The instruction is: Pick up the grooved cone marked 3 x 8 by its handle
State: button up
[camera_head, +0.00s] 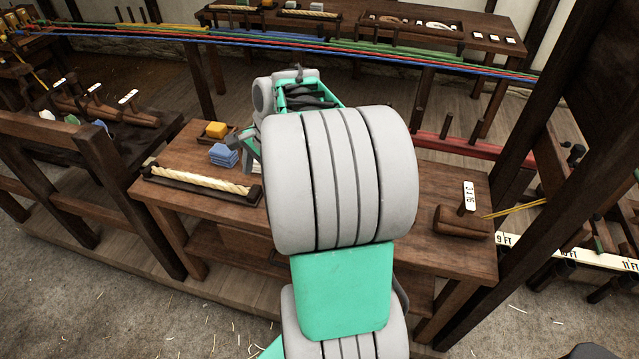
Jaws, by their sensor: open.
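A dark wooden grooved cone (461,221) lies on the right end of the near bench. A white tag (469,196) stands on its handle; it seems to read 3 x 16, but the print is small. Several similar wooden pieces with white tags (128,97) rest on the dark bench at the left; I cannot read their tags, so I cannot tell which is marked 3 x 8. My gripper (250,151) is open and shows only in part beside the blue cloths, left of my thick grey arm. My arm hides most of it and the middle of the bench.
The near bench (200,202) bears folded blue cloths (223,155), a yellow block (216,130) and a rope in a dark tray (205,182). Coloured strands (300,43) stretch across behind. A dark post (545,150) stands at the right. A far table (490,35) holds more goods.

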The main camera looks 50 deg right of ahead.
jog(key=shift+o, duration=0.7)
jog(key=s+d+m, duration=0.1)
jog(key=d+m, duration=0.4)
jog(key=d, duration=0.4)
jog(key=shift+f+p, duration=0.4)
jog(key=shift+f, duration=0.05)
jog(key=o, duration=0.4)
jog(key=s+d+m, duration=0.1)
jog(key=d+m, duration=0.1)
jog(key=d, duration=0.1)
jog(key=s+d+f+m, duration=0.1)
jog(key=d+m, duration=0.2)
jog(key=s+d+f+m+t, duration=0.1)
jog(key=s+d+m, duration=0.1)
jog(key=d, duration=0.1)
jog(key=shift+d+f+m+y+p, duration=0.15)
jog(key=shift+d+m+y+p, duration=0.15)
jog(key=shift+y+p, duration=0.1)
jog(key=shift+c, duration=0.2)
jog(key=x, duration=0.7)
jog(key=shift+w+f+p, duration=0.15)
jog(key=shift+f+p, duration=0.1)
jog(key=shift+p, duration=0.05)
jog(key=shift+r, duration=0.1)
jog(key=c, duration=1.8)
